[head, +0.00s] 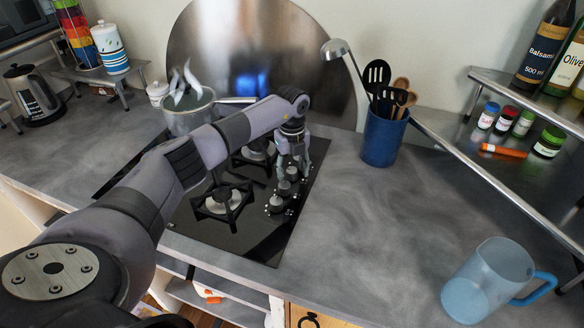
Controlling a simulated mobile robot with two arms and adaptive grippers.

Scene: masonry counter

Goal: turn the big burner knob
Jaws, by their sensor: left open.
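A black cooktop (245,240) is set in the grey counter. A row of several knobs runs along its right side. The nearest knob (276,204) and the one behind it (283,188) are in plain view; those farther back are partly hidden by my gripper. I cannot tell from the markings which is the big burner knob. My left gripper (293,167) is open and points down over the far part of the knob row, its fingers close around or just above a knob. Contact cannot be made out. My right gripper is out of view.
A steaming pot (190,112) stands on the back left burner, partly behind my left arm. A blue utensil holder (382,138) stands right of the cooktop. A translucent blue mug (488,280) is at the front right. Counter between them is clear.

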